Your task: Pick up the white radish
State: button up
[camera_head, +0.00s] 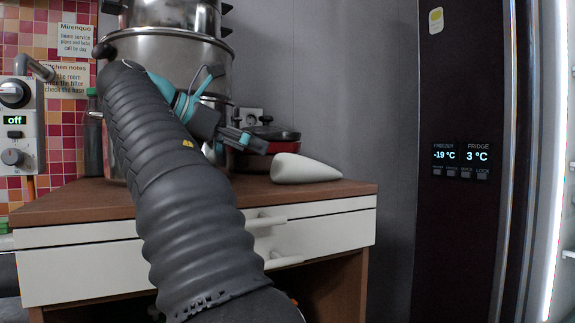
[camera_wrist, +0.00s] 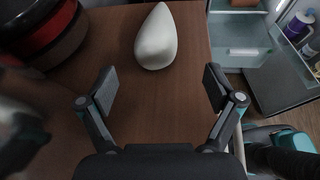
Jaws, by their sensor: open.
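The white radish (camera_head: 303,168) lies on the brown counter top (camera_head: 350,187) near its right end in the head view, its tip pointing right. In the wrist view the radish (camera_wrist: 156,40) lies ahead of my gripper, between the lines of the two fingers, tip pointing away. My gripper (camera_wrist: 160,88) is open and empty, its fingers apart over the counter. In the head view my gripper (camera_head: 258,142) is left of the radish and a little above the counter, apart from it.
Red pans (camera_head: 282,135) stand behind the radish, and also show at upper left in the wrist view (camera_wrist: 45,35). Large steel pots (camera_head: 180,65) are stacked at the left. The counter's right edge is close to the radish. A dark fridge (camera_head: 465,90) stands further right.

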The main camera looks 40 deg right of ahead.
aim_at(282, 157)
jog(key=shift+d+f+g, duration=0.1)
jog(key=shift+d+g, duration=0.3)
jog(key=shift+d, duration=0.4)
jog(key=x, duration=0.8)
jog(key=f+b+x, duration=0.1)
jog(key=x, duration=0.1)
jog(key=shift+w, duration=0.35)
jog(key=shift+s+d+f, duration=0.1)
jog(key=shift+d+f, duration=0.1)
jog(key=shift+d, duration=0.4)
jog(key=c, duration=1.6)
jog(key=shift+o, duration=0.2)
jog(key=shift+r, duration=0.15)
